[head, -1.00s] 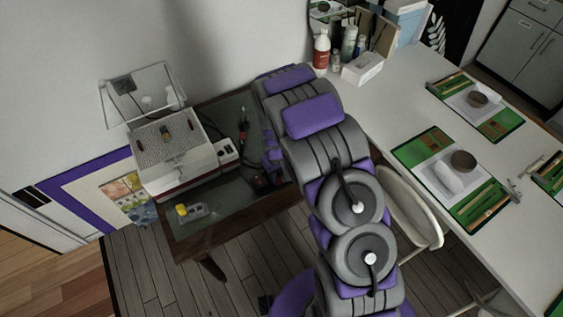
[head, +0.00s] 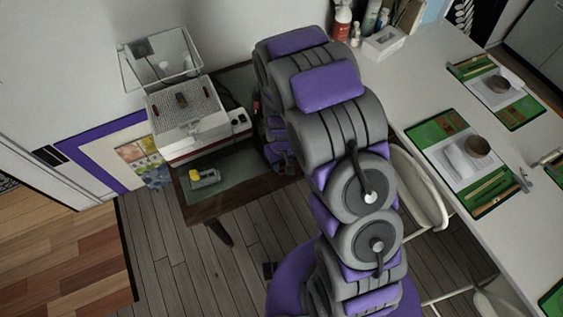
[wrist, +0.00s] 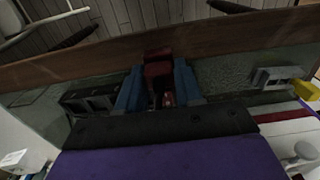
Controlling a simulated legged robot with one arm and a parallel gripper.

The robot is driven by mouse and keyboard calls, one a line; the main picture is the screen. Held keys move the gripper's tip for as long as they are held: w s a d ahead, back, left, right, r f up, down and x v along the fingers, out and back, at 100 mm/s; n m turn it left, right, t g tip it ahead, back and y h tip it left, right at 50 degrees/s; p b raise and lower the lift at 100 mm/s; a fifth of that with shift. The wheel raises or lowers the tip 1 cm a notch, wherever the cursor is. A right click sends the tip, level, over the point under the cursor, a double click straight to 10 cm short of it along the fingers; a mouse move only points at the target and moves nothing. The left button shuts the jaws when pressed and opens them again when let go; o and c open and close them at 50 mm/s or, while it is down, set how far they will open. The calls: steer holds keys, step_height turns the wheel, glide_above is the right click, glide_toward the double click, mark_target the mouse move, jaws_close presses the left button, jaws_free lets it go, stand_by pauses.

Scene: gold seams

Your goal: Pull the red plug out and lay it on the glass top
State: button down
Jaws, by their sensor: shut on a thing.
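In the wrist view my gripper (wrist: 158,88) has its two blue fingers closed on the red plug (wrist: 157,68), which shows dark red between them. It is over the glass top (wrist: 220,72), near its wooden edge. A dark grey block (wrist: 88,98) lies beside the left finger; I cannot tell whether the plug is still seated in anything. In the head view my arm hides the plug and the fingertips. The glass top (head: 237,168) shows bare between the white machine and my arm.
A white machine (head: 205,137) with a perforated top stands on the glass table. A small grey block with a yellow part (head: 204,178) lies near the front edge; it also shows in the wrist view (wrist: 276,75). A white worktable (head: 400,100) with green mats is at right.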

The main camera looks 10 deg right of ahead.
steer(key=shift+r+p, duration=0.5)
steer(key=shift+r, duration=1.15)
